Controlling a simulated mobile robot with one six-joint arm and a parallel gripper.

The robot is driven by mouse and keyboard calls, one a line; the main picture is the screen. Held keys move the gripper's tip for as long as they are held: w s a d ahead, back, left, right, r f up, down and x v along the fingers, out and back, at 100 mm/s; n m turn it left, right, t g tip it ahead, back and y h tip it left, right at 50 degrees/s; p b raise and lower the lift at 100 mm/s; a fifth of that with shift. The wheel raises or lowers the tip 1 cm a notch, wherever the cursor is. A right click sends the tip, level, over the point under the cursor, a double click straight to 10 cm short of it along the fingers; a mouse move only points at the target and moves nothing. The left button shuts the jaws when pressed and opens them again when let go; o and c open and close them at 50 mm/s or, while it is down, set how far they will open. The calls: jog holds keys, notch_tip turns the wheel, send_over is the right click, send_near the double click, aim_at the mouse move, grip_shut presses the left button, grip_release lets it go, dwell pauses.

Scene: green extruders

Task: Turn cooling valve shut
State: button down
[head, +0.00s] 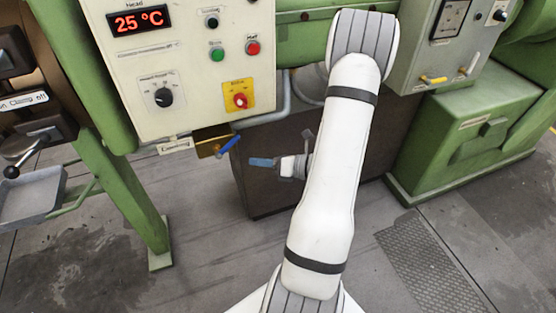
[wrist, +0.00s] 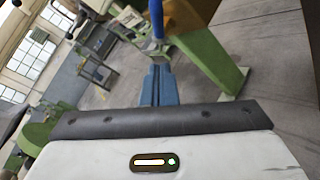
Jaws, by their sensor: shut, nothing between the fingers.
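The cooling valve has a blue lever handle (head: 229,145) on a brass-coloured body (head: 208,147), below the control panel in the head view. The lever slants up to the right. In the wrist view the blue lever (wrist: 157,18) shows at the top, just beyond my fingertips, with the brass part (wrist: 188,14) to its right. My gripper (head: 251,162) has blue fingers, pointing left, to the right of and slightly below the lever. A gap shows between them in the head view. The fingers (wrist: 157,68) are together and empty in the wrist view.
The control panel (head: 190,120) with knobs and a 25 °C display hangs above the valve. A grey pipe (head: 270,116) runs under it. A green machine leg (head: 130,200) stands at left, and a dark cabinet (head: 262,192) is behind my gripper. Floor is clear in front.

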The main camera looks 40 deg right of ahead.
aim_at(228, 146)
jog(key=w, duration=0.1)
jog(key=w+a+r+p, duration=0.1)
jog(key=w, duration=0.3)
jog(key=shift+w+a+r, duration=0.2)
jog(key=shift+a, duration=0.2)
